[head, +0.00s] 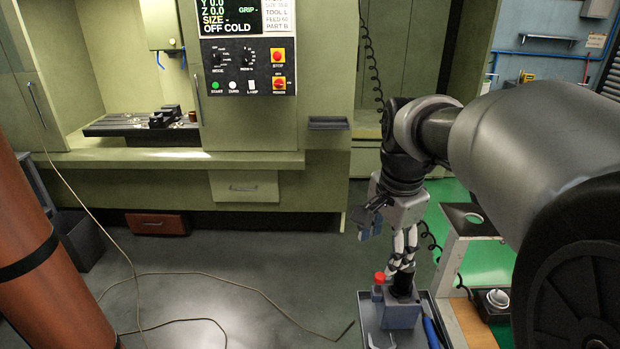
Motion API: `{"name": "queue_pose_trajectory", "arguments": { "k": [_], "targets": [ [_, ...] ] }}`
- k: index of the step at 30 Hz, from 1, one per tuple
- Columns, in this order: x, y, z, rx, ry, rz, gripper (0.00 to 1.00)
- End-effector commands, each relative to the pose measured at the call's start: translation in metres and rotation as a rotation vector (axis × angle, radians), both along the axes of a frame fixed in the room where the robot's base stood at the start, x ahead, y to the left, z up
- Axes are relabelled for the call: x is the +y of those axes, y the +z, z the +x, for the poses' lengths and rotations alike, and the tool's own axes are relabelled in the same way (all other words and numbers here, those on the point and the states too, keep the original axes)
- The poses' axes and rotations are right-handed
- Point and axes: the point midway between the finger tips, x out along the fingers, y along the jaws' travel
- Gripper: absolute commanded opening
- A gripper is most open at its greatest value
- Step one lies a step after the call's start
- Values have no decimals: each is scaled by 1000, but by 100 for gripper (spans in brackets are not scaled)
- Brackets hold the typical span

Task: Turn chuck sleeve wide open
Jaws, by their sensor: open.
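My gripper (403,263) points down at the lower right of the head view, its fingers apart. Directly below the fingers, an upright black cylinder (403,284), which looks like the chuck with its sleeve, stands in a grey block (402,315). The fingertips overlap the top of the black cylinder in this view. I cannot tell whether they touch it or sit just above it. The cylinder's top and any chuck jaws are hidden by the fingers.
The block stands in a grey tray (367,325) with a red-capped item (380,278) close at its left and a blue-handled tool (431,333) at its right. A stand (466,222) is right of the gripper. A green machine (260,160) fills the back.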

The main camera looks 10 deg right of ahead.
Motion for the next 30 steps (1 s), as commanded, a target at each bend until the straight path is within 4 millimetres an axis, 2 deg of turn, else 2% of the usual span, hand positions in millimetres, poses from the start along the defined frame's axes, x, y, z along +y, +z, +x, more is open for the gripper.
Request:
{"name": "queue_pose_trajectory", "arguments": {
  "k": [1,6,9,12,15,20,23,30],
  "targets": [
    [-21,7,20,26,-140,26,61],
    [-80,-1,66,81,-588,90,61],
    [-109,-12,82,104,-796,113,61],
    [-129,-22,91,120,-941,125,61],
    [-140,-29,96,128,-1026,132,61],
    [-145,-44,97,132,-1067,135,61],
    [-144,-60,97,134,-1067,134,61],
    [-144,-112,96,134,-1064,134,61]
  ]
}}
